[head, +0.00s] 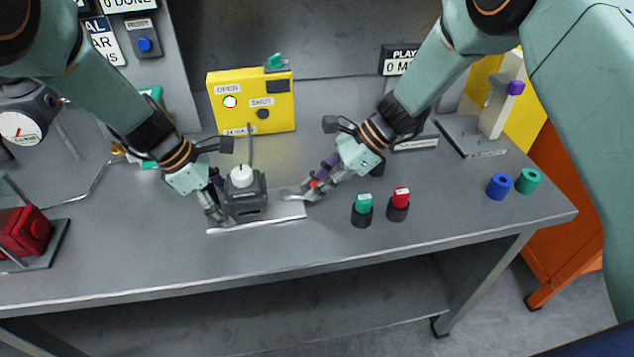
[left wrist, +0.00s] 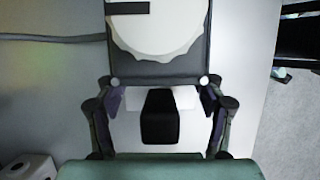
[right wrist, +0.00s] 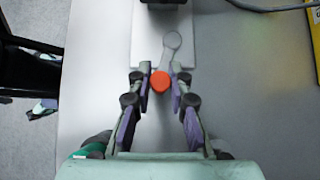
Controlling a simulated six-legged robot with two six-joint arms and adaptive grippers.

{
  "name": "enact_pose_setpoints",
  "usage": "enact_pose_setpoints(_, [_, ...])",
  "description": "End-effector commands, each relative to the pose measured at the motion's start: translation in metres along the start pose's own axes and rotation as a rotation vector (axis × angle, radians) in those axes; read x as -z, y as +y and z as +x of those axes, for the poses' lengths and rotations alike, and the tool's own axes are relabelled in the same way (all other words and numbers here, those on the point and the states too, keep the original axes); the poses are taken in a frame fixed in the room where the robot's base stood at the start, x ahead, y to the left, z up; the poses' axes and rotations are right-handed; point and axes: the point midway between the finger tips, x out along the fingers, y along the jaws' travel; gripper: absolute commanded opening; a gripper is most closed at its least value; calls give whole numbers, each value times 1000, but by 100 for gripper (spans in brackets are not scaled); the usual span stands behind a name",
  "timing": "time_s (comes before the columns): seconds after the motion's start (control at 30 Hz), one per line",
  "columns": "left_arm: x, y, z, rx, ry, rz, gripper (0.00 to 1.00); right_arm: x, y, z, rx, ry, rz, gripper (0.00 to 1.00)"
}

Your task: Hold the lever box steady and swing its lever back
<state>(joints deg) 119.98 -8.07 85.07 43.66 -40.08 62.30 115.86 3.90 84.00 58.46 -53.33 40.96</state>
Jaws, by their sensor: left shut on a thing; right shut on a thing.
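The lever box (head: 246,204) is a dark grey block with a white round top, standing on a pale plate (head: 285,212). My left gripper (head: 217,208) is at its left side, shut on it. In the left wrist view the box body (left wrist: 158,68) and its white disc fill the space beyond the fingers. The lever (right wrist: 172,45) is a grey arm with an orange knob (right wrist: 160,82), out to the right of the box in the head view. My right gripper (right wrist: 160,88) is shut on the knob. The fingers partly hide the knob in the head view.
A yellow panel (head: 252,115) marked OPEN and SHUT stands behind the box; its OPEN lamp looks pale, its SHUT lamp dark. Green-topped (head: 362,210) and red-topped (head: 398,204) pegs stand right of the plate. A red device (head: 24,231) is far left. The front bench is clear.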

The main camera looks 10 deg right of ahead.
Motion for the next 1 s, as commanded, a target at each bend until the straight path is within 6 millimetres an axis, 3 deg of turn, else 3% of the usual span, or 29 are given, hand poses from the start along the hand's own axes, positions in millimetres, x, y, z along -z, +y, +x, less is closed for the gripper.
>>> enact_pose_setpoints(1.0, [0, -2, 2, 6, 0, 2, 6, -18, 33, 16, 432, -5, 433, 0])
